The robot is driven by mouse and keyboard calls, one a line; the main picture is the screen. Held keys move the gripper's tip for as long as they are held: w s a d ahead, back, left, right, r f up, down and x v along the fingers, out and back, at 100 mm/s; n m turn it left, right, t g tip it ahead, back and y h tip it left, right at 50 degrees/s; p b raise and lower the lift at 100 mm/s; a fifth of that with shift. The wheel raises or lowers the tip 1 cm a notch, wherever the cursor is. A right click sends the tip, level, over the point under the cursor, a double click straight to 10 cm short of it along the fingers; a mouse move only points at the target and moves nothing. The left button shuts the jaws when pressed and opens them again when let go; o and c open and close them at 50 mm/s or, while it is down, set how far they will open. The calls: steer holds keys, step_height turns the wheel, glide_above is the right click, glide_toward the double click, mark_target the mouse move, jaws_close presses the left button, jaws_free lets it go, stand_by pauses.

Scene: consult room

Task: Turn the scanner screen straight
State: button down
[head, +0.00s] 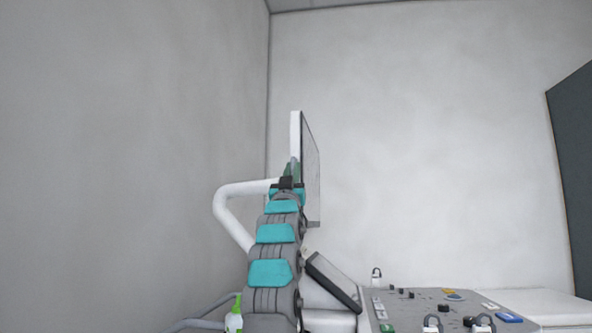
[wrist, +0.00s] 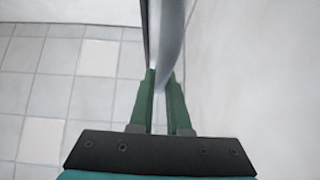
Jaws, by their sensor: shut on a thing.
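The scanner screen (head: 311,170) stands upright above the console in the head view. It is turned almost edge-on to me, with a white edge and a narrow strip of grey face showing. My gripper (head: 292,168) is at its near edge, partly hidden behind my own wrist. In the wrist view, the green fingers of my gripper (wrist: 161,78) are shut on the edge of the screen (wrist: 170,35), one finger on each side. A white curved support arm (head: 229,198) shows to the left of the screen and behind my arm.
The scanner console (head: 410,310) with knobs, buttons and probes lies low at the right. A bottle with a green top (head: 235,318) is at the bottom, left of my arm. Walls stand left and behind. A dark panel (head: 573,165) is at the far right. Tiled floor (wrist: 60,90) shows below.

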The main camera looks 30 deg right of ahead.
steer(key=shift+w+f, duration=0.1)
steer(key=shift+f, duration=0.05)
steer(key=c, duration=0.9)
jaws_free()
steer(key=shift+d, duration=0.1)
steer(key=shift+b+v, duration=1.9)
steer(key=shift+v, duration=1.3)
steer(key=shift+b+v, duration=0.7)
steer(key=shift+v, duration=0.05)
